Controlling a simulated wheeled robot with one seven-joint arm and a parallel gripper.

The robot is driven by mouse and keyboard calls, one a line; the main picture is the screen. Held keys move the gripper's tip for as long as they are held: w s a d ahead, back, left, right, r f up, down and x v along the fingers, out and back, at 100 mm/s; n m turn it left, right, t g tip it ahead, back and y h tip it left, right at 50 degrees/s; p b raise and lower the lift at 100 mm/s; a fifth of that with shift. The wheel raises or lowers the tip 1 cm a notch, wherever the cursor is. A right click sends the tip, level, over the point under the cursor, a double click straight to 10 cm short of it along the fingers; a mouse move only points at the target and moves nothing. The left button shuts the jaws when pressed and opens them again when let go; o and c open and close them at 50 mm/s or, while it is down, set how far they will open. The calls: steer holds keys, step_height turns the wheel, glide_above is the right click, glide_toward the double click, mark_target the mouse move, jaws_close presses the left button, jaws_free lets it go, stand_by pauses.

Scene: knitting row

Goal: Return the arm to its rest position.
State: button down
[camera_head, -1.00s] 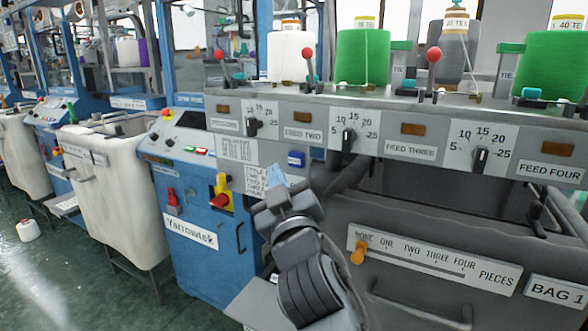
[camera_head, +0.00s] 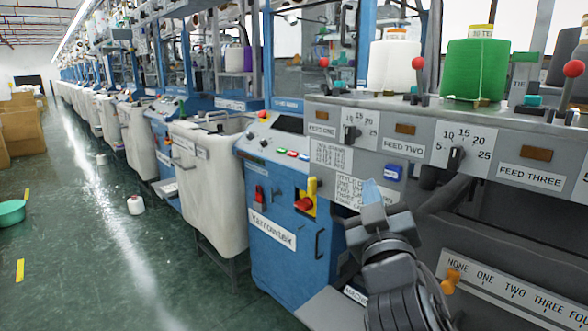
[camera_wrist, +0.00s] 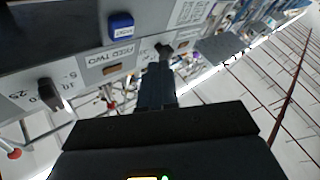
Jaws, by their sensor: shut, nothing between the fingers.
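My gripper (camera_head: 374,194) is shut and empty, raised in front of the knitting machine's panel at the lower right of the head view. Its blue tip points up, in front of the printed card below the feed dials. The arm behind it is folded low, beside the grey machine front. In the wrist view my gripper (camera_wrist: 158,85) points toward the grey feed panel (camera_wrist: 75,55), which appears upside down. A gap to the panel cannot be judged exactly.
The blue machine cabinet (camera_head: 275,262) with a red and yellow switch (camera_head: 306,200) stands left of my arm. A white bin (camera_head: 208,180) is beyond it. Cones, a green one (camera_head: 474,70) among them, stand above. The green aisle floor (camera_head: 110,265) is mostly open, with a fallen cone (camera_head: 135,205).

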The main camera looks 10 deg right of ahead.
steer(key=s+d+f+n+g+y+p, duration=0.1)
steer(key=s+f+g+y, duration=0.1)
steer(key=s+f, duration=0.7)
steer(key=s+d+f+g+y+p, duration=0.1)
steer(key=s+f+y, duration=0.1)
steer(key=s+f, duration=0.8)
steer(key=s+r+m+g+p, duration=0.1)
steer(key=s+r+m, duration=0.1)
steer(key=s, duration=1.2)
steer(key=s+r+m+g+p, duration=0.1)
steer(key=s+r+m+g, duration=0.1)
steer(key=s, duration=1.2)
steer(key=shift+r, duration=0.2)
steer(key=shift+a, duration=0.1)
